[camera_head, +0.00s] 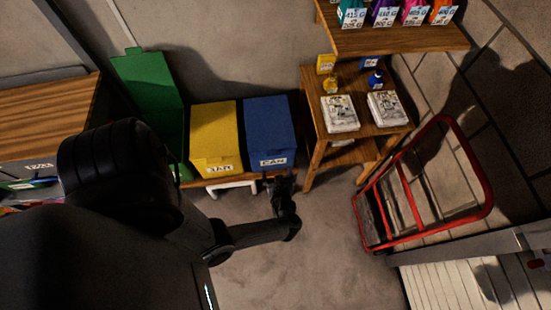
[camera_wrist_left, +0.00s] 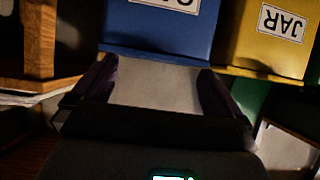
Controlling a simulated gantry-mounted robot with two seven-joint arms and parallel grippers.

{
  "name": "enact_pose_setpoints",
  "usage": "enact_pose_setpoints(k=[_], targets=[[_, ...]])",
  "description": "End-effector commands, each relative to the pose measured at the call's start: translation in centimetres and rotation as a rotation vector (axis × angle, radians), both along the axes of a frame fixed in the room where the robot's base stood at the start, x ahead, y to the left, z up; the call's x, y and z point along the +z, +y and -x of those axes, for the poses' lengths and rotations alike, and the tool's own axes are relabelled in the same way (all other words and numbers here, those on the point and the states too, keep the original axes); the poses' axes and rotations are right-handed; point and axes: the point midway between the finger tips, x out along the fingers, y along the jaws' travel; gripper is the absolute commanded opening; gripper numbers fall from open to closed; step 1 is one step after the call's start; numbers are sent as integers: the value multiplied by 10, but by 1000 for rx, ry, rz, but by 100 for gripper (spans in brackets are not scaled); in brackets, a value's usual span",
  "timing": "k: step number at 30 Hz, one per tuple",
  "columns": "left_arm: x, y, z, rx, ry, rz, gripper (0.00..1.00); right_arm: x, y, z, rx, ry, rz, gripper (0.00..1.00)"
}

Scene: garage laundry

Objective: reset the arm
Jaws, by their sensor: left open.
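My left arm (camera_head: 255,233) reaches out from the lower left in the head view. My left gripper (camera_head: 284,184) is at its end, just in front of the blue bin marked CAN (camera_head: 268,130). In the left wrist view, my left gripper (camera_wrist_left: 155,85) has its two dark fingers spread apart with nothing between them. Beyond the fingers are the blue bin (camera_wrist_left: 160,30) and the yellow bin marked JAR (camera_wrist_left: 262,45). I cannot tell whether the fingers touch the bin's shelf. My right gripper is in neither view.
A yellow bin (camera_head: 214,135) and a green bin with its lid (camera_head: 148,85) up stand left of the blue bin. A wooden table (camera_head: 315,110) with paper stacks stands to the right. A red hand truck (camera_head: 410,225) is at right. Grey floor (camera_head: 315,265) is clear between.

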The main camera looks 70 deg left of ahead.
Motion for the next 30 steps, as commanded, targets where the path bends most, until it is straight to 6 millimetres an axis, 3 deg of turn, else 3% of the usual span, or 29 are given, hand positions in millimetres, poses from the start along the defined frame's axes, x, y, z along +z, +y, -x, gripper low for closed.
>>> enact_pose_setpoints(k=[19, 23, 27, 30], targets=[[5, -6, 3, -2, 5, 0, 100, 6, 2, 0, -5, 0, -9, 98], [-1, -3, 20, -2, 32, -4, 100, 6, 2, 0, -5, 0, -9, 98], [-10, 14, 58, -14, 86, -35, 100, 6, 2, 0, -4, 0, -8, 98], [6, 38, 67, -54, 56, -77, 100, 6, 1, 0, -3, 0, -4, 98]])
